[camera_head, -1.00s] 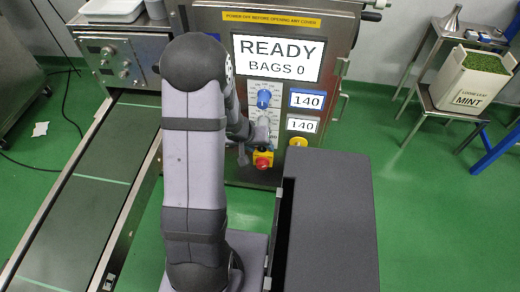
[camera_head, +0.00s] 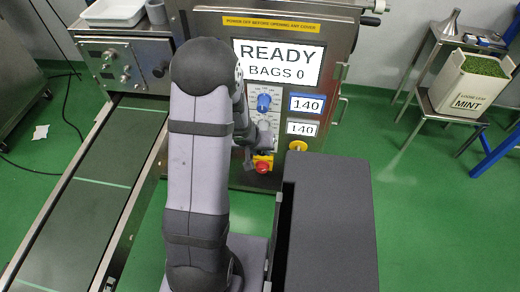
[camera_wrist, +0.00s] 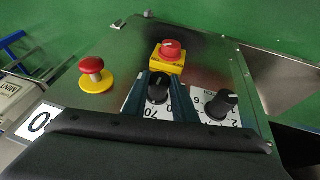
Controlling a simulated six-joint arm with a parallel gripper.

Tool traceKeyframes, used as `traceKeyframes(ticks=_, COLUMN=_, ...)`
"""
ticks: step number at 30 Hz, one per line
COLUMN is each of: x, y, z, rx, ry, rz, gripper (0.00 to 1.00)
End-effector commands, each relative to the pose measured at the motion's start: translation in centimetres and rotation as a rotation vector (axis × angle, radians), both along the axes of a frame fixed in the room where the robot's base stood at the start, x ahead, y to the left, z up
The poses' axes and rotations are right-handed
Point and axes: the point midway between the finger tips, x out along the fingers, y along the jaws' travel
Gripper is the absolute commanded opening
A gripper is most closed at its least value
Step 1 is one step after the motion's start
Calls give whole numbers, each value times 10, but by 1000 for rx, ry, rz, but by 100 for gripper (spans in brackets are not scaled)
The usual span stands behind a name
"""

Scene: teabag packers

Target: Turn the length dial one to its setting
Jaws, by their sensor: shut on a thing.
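My gripper (camera_wrist: 159,96) has its dark fingers on either side of a black dial (camera_wrist: 158,86) in the wrist view and is shut on it. A light pointer line shows on the dial's face, and part of its scale, reading 70, shows beside it. A second black dial (camera_wrist: 222,104) stands to the right, apart from the fingers. In the head view my gripper (camera_head: 262,133) is at the panel, below a blue dial (camera_head: 264,102), and mostly covers the dial it holds. I cannot read which dial is marked length one.
A red switch on a yellow plate (camera_wrist: 170,58) sits close to the fingers. A red mushroom button (camera_wrist: 92,66) stands left of them. The screen (camera_head: 277,62) reads READY, BAGS 0. The blue-framed display (camera_head: 307,103) and white display (camera_head: 302,128) both read 140.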

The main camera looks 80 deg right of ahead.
Motion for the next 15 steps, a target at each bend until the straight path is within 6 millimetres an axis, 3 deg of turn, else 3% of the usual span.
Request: traceKeyframes(ticks=15, x=-11, y=-3, z=-7, rx=-7, ry=-379, rz=-5, gripper=2)
